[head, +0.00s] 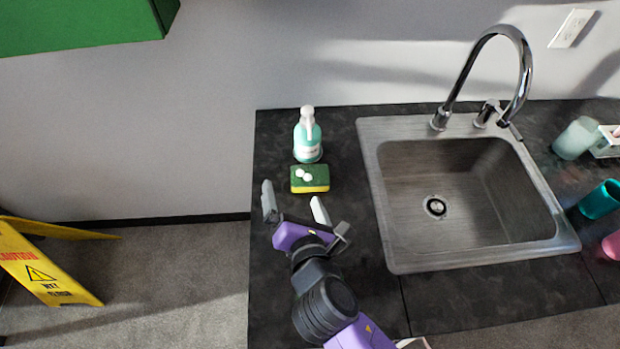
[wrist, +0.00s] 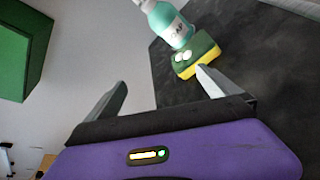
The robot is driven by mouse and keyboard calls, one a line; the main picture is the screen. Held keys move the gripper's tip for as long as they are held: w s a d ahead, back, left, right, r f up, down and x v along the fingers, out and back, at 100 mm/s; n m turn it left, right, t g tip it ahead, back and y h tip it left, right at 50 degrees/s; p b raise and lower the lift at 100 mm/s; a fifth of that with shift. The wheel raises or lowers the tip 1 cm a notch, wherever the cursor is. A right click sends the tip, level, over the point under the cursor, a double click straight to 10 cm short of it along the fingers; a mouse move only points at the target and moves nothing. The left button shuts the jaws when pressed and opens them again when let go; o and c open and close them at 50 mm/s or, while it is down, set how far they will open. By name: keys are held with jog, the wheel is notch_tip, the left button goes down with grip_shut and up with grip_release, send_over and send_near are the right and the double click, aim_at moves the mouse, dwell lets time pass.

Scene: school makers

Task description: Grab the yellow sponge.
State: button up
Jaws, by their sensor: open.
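The yellow sponge (head: 310,179) has a green top with white blobs on it. It lies on the dark counter just in front of a soap bottle. It also shows in the wrist view (wrist: 196,56), beyond the right finger. My gripper (head: 294,202) is open and empty. In the head view it is in front of the sponge, with its fingertips pointing toward the sponge side and apart from it. In the wrist view the space between the fingers (wrist: 162,84) is empty, and the sponge sits up and to the right of it.
The teal soap bottle (head: 307,138) with a white pump stands right behind the sponge. A steel sink (head: 390,225) with a tall faucet (head: 525,75) is to the right. Cups stand at the far right. The counter's left edge is close to my gripper. A yellow caution sign (head: 45,265) stands on the floor.

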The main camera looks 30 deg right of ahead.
aim_at(310, 173)
jog(key=d+n, duration=0.1)
jog(key=s+d+f+n+h, duration=0.1)
jog(key=d+f+n+g+h, duration=0.1)
jog(key=n, duration=0.1)
jog(key=shift+s+d+f, duration=0.1)
jog(key=shift+s+d, duration=0.05)
jog(key=shift+s, duration=0.15)
jog(key=shift+d+f+n+g, duration=0.15)
jog(key=shift+n+g, duration=0.15)
jog(key=shift+n, duration=0.3)
jog(key=x, duration=1.1)
jog(key=shift+w+d, duration=0.3)
jog(key=shift+w, duration=0.1)
jog(key=c, duration=1.1)
jog(key=shift+c, duration=0.2)
jog(key=shift+r, duration=0.25)
